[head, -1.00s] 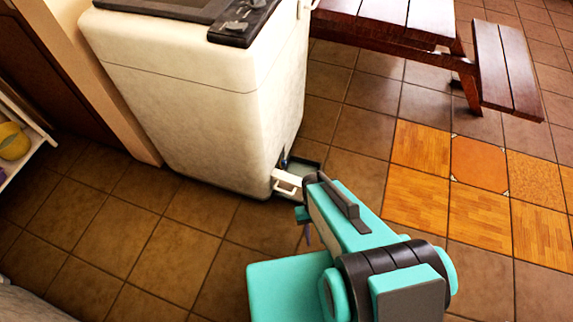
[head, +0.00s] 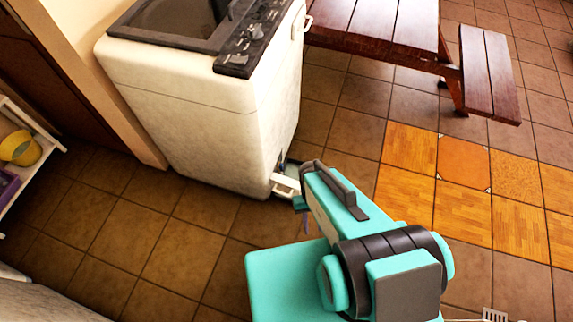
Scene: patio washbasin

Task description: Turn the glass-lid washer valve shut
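The white glass-lid washer (head: 185,125) stands upright against the wall in the head view. A small white fitting (head: 285,185) shows at its lower right corner, by the end of my arm. I cannot tell whether this is part of the valve or of my gripper. A small dark blue part (head: 283,164) shows just above it, near the washer's side. My gripper (head: 298,196) is low beside that corner, largely hidden by my teal arm. Its finger opening and any contact are not clear. A white tap-like fitting (head: 308,22) sticks out high on the washer's right side.
A brown wooden picnic table (head: 375,30) with a bench (head: 489,70) stands at the back right. A white shelf (head: 28,135) with a yellow item (head: 20,148) is at the left edge. The tiled floor in front of the washer is clear.

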